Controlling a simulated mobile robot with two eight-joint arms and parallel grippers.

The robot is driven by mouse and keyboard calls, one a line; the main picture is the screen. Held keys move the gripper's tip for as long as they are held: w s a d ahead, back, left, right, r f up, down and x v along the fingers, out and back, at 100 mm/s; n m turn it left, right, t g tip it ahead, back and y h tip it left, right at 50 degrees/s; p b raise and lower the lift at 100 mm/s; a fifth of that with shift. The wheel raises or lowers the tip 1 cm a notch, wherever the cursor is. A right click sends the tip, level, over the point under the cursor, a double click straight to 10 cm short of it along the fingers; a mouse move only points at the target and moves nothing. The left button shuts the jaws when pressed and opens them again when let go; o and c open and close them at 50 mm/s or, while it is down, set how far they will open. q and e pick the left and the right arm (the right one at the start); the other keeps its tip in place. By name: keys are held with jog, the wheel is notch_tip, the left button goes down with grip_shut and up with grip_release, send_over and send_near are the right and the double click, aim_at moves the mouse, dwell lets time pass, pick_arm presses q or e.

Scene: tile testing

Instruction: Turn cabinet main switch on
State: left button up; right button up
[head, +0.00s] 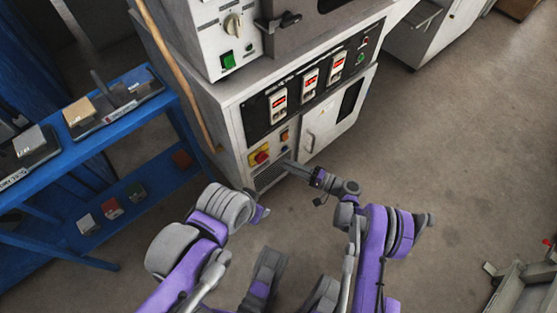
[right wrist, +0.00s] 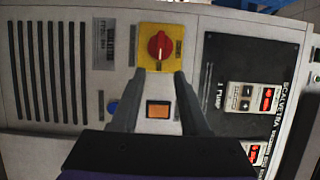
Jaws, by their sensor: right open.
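The main switch is a red rotary knob on a yellow plate (head: 260,156), low on the front of the white cabinet (head: 232,118). In the right wrist view the red knob (right wrist: 159,46) lies just beyond the fingertips, roughly centred between them. Its handle looks aligned up and down in that picture. My right gripper (head: 288,163) is open and empty, pointing at the panel beside the switch; its fingers (right wrist: 156,74) show apart in the right wrist view. No contact with the knob is visible. My left gripper (head: 260,213) is low in front of the cabinet, its jaws unclear.
An orange square button (right wrist: 159,110) sits beside the switch, between the fingers in the wrist view. A vent grille (right wrist: 48,72) and a black panel of displays (right wrist: 247,85) flank it. A blue shelf (head: 95,150) stands at left.

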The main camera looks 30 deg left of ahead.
pick_arm(q)
jog(key=shift+r, duration=0.25)
pick_arm(e)
jog(key=shift+d, duration=1.8)
jog(key=s+d+r+t+h, duration=0.2)
jog(key=d+r+h, duration=0.75)
jog(key=r, duration=0.65)
jog(key=s+d+r+t+h, duration=0.1)
jog(key=s+d+r+h, duration=0.25)
jog(key=s+d, duration=0.85)
jog(key=s+d+r+t+h, duration=0.15)
jog(key=s+d+h, duration=0.35)
jog(key=s+d, duration=0.6)
pick_arm(q)
notch_tip(320, 180, up, 28)
jog(key=t+p, duration=0.1)
jog(key=p, duration=2.3)
jog(key=shift+w+f+p, duration=0.15)
jog(key=shift+w+p, duration=0.25)
pick_arm(e)
notch_tip(320, 180, up, 28)
jog(key=w, duration=0.1)
jog(key=shift+w+t, duration=0.15)
jog(key=shift+t, duration=0.3)
